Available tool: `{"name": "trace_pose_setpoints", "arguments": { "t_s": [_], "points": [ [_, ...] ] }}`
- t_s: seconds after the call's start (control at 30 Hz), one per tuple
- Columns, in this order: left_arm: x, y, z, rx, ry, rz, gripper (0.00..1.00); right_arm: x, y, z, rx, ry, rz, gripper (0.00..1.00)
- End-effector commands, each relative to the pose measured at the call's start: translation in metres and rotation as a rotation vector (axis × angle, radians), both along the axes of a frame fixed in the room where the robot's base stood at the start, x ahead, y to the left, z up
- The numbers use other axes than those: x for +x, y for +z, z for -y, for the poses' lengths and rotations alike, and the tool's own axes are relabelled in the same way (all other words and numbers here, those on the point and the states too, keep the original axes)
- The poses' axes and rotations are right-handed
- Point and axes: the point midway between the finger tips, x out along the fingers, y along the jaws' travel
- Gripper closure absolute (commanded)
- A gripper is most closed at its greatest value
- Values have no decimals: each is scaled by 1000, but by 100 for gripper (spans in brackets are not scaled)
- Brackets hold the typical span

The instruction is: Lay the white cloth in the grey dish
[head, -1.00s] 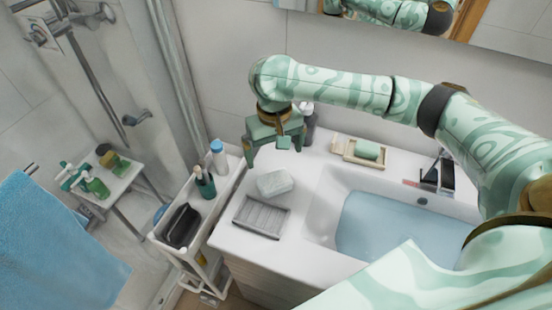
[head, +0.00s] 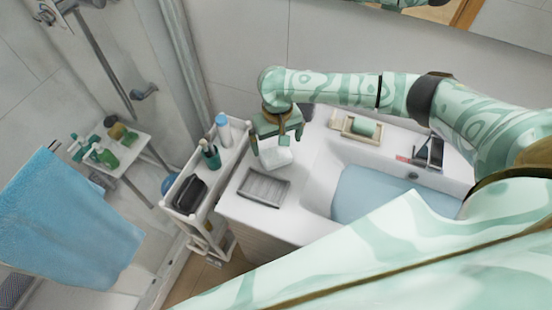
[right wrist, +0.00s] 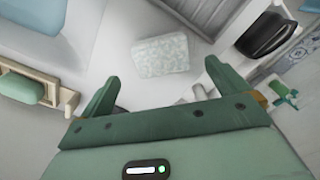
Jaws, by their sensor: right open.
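The white cloth (head: 279,158), a folded, speckled block, lies on the white counter just behind the grey dish. It also shows in the right wrist view (right wrist: 161,57). The grey dish (head: 264,187) is rectangular and ribbed, with nothing on it; part of it shows at the top of the right wrist view (right wrist: 205,14). My right gripper (head: 271,151) is open and empty above the cloth, and partly covers its back edge in the head view. In the right wrist view the cloth lies ahead between the two spread fingers (right wrist: 160,76). My left gripper is not seen.
A basin (head: 390,196) with bluish water is right of the dish. A soap tray (head: 355,125) with green soap stands behind it. A white cart (head: 233,157) with bottles and a black pouch (head: 189,195) stands left. A blue towel (head: 75,225) hangs at far left.

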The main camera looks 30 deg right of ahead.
Motion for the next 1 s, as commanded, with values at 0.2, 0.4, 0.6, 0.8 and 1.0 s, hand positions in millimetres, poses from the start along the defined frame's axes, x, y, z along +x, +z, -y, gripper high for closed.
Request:
{"name": "trace_pose_setpoints", "arguments": {
  "t_s": [0.2, 0.4, 0.6, 0.8, 1.0],
  "points": [
    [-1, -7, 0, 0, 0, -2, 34, 0, -16, -1, 0, 0, 0, 0],
    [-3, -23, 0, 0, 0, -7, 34, 1, -50, -2, -2, 0, -2, 0],
    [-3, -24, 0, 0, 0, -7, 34, 2, -57, -2, -1, 0, 3, 0],
    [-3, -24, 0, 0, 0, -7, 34, 2, -56, -2, -1, 0, 2, 31],
    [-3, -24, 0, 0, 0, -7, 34, 2, -56, -2, 0, 0, 3, 52]
  ]
}}
